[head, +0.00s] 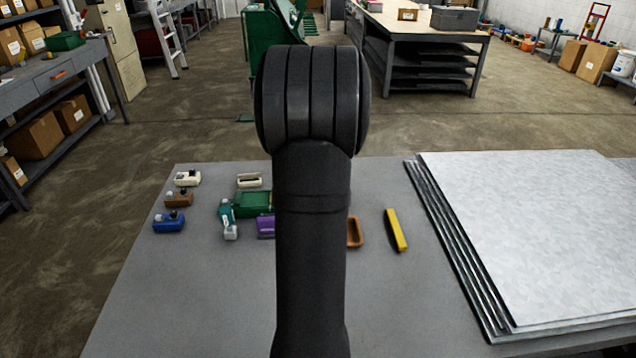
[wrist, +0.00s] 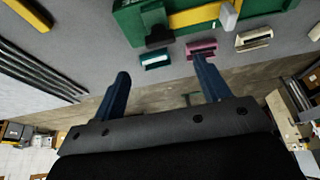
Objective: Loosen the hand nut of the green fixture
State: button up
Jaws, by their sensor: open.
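The green fixture (wrist: 127,24) shows at the top of the wrist view, cut off by the frame edge. A yellow bar (wrist: 193,17) lies across it, with a pale grey block (wrist: 229,16) at the bar's right end and a black part (wrist: 159,36) at its near edge. I cannot tell which part is the hand nut. My gripper (wrist: 162,66) is open and empty, its two blue fingers apart and short of the fixture in the picture. In the head view, a green block (head: 253,203) is partly hidden behind my arm, which also hides the gripper there.
Small teal (wrist: 156,59), pink (wrist: 201,49) and cream (wrist: 253,39) pieces lie near the fixture. White, brown and blue (head: 169,222) pieces sit at the table's left. A yellow bar-shaped piece (head: 396,230) lies right of my arm. Stacked metal sheets (head: 530,230) fill the right side. The front left is clear.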

jog(key=x, duration=0.9)
jog(key=shift+w+f, duration=0.1)
jog(key=shift+f, duration=0.25)
jog(key=c, duration=1)
